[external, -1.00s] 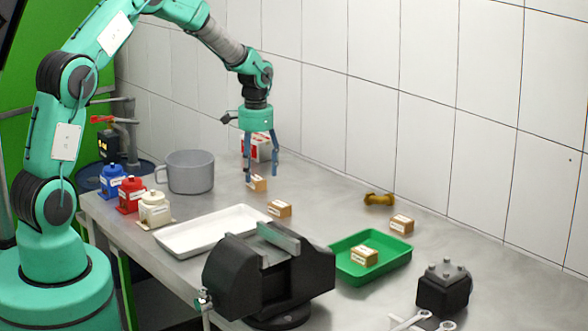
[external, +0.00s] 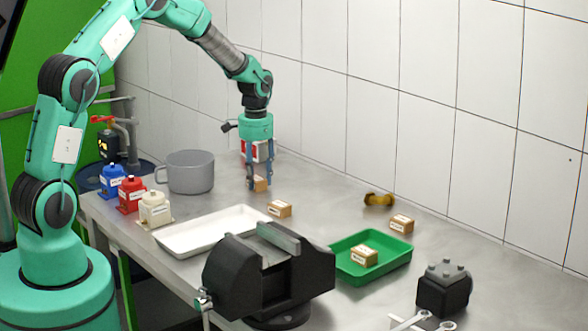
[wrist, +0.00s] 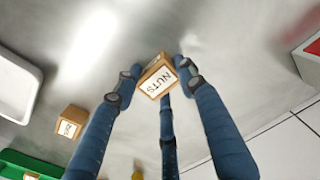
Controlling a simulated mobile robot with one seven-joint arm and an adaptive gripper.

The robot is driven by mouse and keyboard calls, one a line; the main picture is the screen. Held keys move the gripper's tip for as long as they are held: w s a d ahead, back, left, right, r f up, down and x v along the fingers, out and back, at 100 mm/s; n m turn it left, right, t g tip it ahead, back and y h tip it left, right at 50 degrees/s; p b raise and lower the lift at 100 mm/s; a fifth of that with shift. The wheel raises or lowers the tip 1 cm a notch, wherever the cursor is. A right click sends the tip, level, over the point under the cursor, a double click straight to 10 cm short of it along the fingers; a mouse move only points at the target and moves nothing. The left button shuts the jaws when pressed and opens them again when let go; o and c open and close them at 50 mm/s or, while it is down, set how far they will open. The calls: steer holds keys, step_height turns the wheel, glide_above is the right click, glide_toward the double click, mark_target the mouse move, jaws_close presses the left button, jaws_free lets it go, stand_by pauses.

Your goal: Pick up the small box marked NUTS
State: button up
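The small box marked NUTS (wrist: 157,80) is a brown carton with a white label, legible in the wrist view. It stands on the metal bench between the fingers of my gripper (wrist: 158,78). In the external view the NUTS box (external: 261,184) shows partly behind the fingers of my gripper (external: 260,184), which points straight down with its tips at bench height. The fingertips are very close to the box's sides; I cannot tell whether they press on it.
Similar small boxes stand on the bench (external: 279,209), at the right (external: 402,224) and in the green tray (external: 341,266). A white tray (external: 180,243), grey pot (external: 190,172) and black vise (external: 235,278) are nearby. A red-and-white box (external: 258,150) stands behind my gripper.

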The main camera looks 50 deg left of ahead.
mark_target(255, 178)
steer(key=c, duration=0.5)
steer(key=shift+r, duration=0.15)
steer(key=shift+r, duration=0.55)
steer(key=shift+s+d+r+p, duration=0.1)
steer(key=shift+s+r+p, duration=0.1)
steer(key=shift+r+p, duration=0.3)
steer(key=shift+s+r+p, duration=0.15)
steer(key=shift+r, duration=0.55)
steer(key=s+d, duration=0.1)
steer(key=s, duration=0.4)
steer(key=s+d+r+p, duration=0.1)
steer(key=s, duration=0.4)
steer(key=s+d+p, duration=0.1)
steer(key=s, duration=0.4)
steer(key=shift+r, duration=0.15)
